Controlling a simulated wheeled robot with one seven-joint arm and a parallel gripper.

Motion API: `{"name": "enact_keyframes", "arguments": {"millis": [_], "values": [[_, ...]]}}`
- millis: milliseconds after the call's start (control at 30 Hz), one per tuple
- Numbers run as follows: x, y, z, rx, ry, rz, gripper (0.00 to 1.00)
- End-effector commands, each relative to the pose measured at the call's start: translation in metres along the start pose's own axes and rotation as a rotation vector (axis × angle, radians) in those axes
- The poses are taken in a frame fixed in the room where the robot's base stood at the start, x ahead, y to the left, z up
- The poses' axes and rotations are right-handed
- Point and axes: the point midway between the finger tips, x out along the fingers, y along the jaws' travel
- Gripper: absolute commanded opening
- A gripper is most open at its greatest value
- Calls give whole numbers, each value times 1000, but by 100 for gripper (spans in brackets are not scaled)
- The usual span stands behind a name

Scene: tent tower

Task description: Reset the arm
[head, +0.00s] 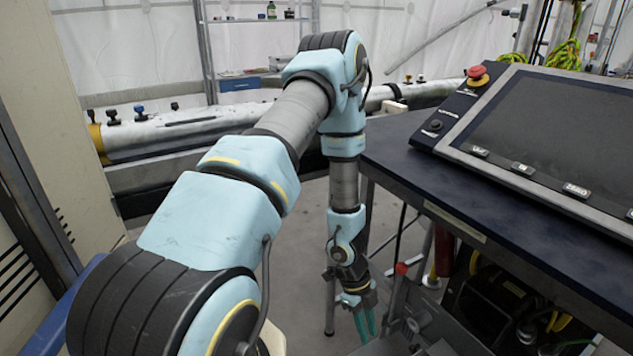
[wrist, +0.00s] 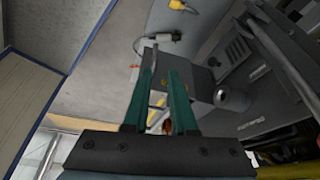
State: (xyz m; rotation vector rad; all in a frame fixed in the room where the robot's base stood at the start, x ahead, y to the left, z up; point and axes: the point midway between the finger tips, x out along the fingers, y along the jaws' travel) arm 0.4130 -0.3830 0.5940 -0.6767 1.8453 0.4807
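My gripper (head: 366,322) hangs at the end of my light blue and grey arm, pointing down beside the dark table's left edge in the head view. In the wrist view my gripper (wrist: 162,95) shows two green fingers standing apart with a gap between them. I see nothing held between the fingers. Through the gap the floor and some grey equipment show farther off.
The dark table (head: 400,150) with a tilted control panel (head: 560,130) stands to the right. Equipment with cables (head: 500,300) sits under it. A long grey tube (head: 200,130) lies behind my arm. A pale cabinet (head: 60,130) stands at the left.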

Motion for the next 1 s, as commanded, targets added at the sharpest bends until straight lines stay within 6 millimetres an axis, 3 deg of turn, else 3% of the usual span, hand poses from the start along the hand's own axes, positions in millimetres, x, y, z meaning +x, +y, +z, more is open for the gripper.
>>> {"name": "enact_keyframes", "arguments": {"millis": [133, 267, 400, 600, 800, 1000], "values": [[-62, -18, 33, -230, -120, -102, 25], [-137, -19, 68, -550, -241, -221, 25], [-215, 3, 94, -919, -329, -338, 25], [-307, 59, 100, -1460, -353, -479, 25], [-361, 114, 74, -1948, -248, -563, 25], [-381, 136, 50, -2212, -124, -586, 25]]}}
